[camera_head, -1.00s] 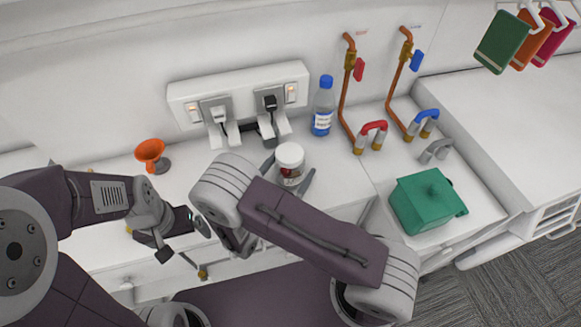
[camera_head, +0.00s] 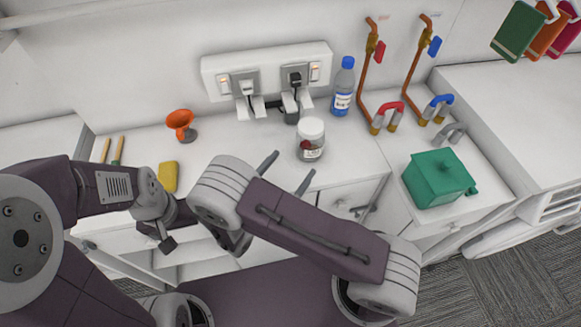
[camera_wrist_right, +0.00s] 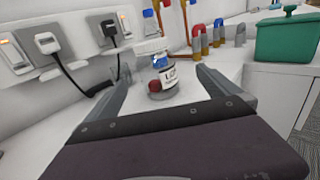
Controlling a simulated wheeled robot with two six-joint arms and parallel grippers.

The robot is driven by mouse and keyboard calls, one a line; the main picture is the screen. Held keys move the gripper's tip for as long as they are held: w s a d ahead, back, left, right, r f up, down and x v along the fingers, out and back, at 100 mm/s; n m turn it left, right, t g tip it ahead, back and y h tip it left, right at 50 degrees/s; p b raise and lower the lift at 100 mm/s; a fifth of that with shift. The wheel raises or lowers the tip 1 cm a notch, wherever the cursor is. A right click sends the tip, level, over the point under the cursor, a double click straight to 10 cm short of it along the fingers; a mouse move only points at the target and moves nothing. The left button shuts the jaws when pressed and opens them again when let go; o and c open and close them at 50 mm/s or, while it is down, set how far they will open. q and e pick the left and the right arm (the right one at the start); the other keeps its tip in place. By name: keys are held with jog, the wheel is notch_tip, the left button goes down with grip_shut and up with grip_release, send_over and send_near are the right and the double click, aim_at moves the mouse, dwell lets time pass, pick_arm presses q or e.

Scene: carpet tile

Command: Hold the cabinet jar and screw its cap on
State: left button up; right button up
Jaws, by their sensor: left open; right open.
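The jar (camera_head: 310,147) is clear with a white label and something red inside, and stands upright on the white counter. A white cap (camera_head: 311,127) sits on its top; I cannot tell how tightly. My right gripper (camera_head: 286,172) is open, with its fingertips just short of the jar and apart from it. In the right wrist view the jar (camera_wrist_right: 161,80) stands beyond and between the two open fingers. My left gripper (camera_head: 185,236) is open and empty in front of the counter, to the left of the jar, partly hidden by my arms.
A blue-capped bottle (camera_head: 342,88) and a socket panel (camera_head: 222,85) with plugs stand behind the jar. Copper pipes (camera_head: 368,65) and a green box (camera_head: 437,180) are to the right. An orange funnel-like thing (camera_head: 180,120) and a yellow sponge (camera_head: 168,175) lie left.

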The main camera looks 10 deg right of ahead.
jog(key=s+d+f+m+g+y, duration=0.2)
jog(key=s+d+m+g+y, duration=0.2)
jog(key=s+d+m+g, duration=0.95)
jog(key=w+a+r+m+t+y, duration=0.1)
jog(key=a+r+m+t+y, duration=0.1)
jog(key=a+m+y, duration=0.4)
jog(key=m+y, duration=0.3)
jog(key=m, duration=0.4)
jog(key=shift+w+a+r+m, duration=0.15)
jog(key=shift+w+a+m, duration=0.15)
jog(key=shift+a+m, duration=0.05)
